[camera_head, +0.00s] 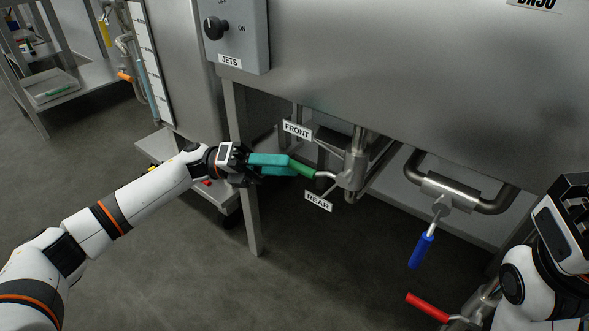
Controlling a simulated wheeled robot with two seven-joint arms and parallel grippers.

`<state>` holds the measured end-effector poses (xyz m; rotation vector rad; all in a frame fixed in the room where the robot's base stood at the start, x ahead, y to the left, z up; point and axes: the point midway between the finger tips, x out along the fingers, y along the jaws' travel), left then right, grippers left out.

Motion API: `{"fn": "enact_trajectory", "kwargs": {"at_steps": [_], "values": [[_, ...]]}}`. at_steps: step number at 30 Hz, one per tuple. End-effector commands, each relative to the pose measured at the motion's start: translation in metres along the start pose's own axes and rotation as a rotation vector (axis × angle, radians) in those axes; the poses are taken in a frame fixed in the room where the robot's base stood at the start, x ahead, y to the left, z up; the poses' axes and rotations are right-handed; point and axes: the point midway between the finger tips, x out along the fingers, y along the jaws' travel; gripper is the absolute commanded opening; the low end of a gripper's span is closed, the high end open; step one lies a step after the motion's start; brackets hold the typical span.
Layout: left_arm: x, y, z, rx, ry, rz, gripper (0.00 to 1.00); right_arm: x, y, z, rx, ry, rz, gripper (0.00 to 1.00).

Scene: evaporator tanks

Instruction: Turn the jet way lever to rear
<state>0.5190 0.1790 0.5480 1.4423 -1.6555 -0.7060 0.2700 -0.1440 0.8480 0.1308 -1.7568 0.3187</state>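The jet way lever has a green handle (302,169) on a bent metal rod that joins a valve under the steel tank. The handle points left, between the FRONT sign (297,130) above and the REAR sign (318,202) below. My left gripper (285,166) has teal fingers, one on each side of the handle's outer end. The fingers are close together and appear shut on it, hiding its tip. My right gripper (572,210) shows only as a dark body at the right edge; its fingers cannot be seen.
A blue-handled lever (421,250) hangs from a pipe to the right, and a red handle (427,306) sits lower down. A table leg (247,205) stands just below my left gripper. The JETS switch (214,28) is above. Open floor lies below.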

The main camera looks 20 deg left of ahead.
Motion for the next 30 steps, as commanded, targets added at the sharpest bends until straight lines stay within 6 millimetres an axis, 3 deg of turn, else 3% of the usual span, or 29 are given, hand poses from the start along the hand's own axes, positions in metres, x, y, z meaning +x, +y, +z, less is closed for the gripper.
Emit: {"fn": "enact_trajectory", "kwargs": {"at_steps": [6, 17, 24, 30], "values": [[0.026, -0.001, 0.000, 0.000, 0.000, 0.001, 0.38, 0.003, 0.002, 0.005, -0.003, -0.024, 0.008, 0.69], [0.031, 0.000, 0.000, -0.001, 0.001, 0.000, 0.38, 0.005, 0.002, 0.005, -0.003, -0.024, 0.010, 0.69], [0.031, 0.000, 0.000, -0.001, 0.001, 0.000, 0.00, 0.005, 0.002, 0.005, -0.003, -0.024, 0.010, 0.69], [0.031, 0.000, 0.000, -0.001, 0.001, 0.000, 0.00, 0.004, 0.002, 0.005, -0.003, -0.024, 0.010, 0.69]]}}
